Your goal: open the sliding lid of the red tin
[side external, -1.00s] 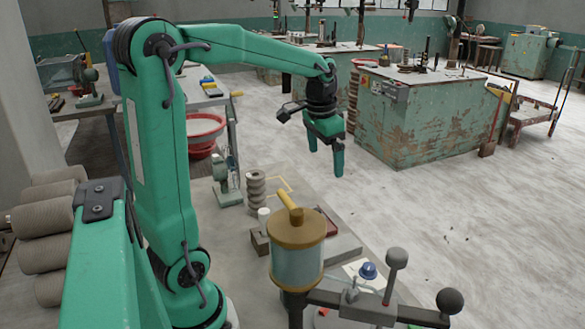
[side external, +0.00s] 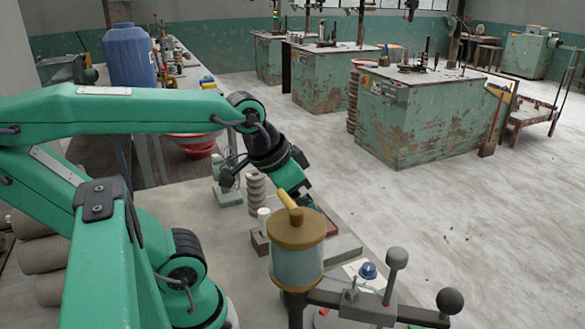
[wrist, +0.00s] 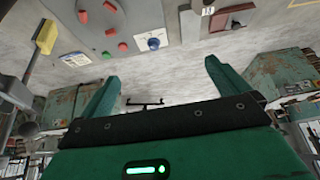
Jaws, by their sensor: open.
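The red tin (wrist: 229,18) lies flat at the top right of the wrist view, a small dark red box shape. In the side view only a red sliver of it (side external: 331,226) shows beside the brown-capped jar. I cannot tell from these views how its lid sits. My gripper (wrist: 162,68) has its two green fingers spread wide with nothing between them. In the side view my gripper (side external: 308,198) is tilted down behind the jar's yellow handle, close to the tin. Its fingertips are partly hidden there, and I cannot tell whether they touch anything.
A jar with a brown cap (side external: 297,232) stands in front of the tin in the side view. A stacked grey coil (side external: 256,187) and a white cup (side external: 263,216) stand left. A blue knob (side external: 368,270) sits on white paper. Open floor lies to the right.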

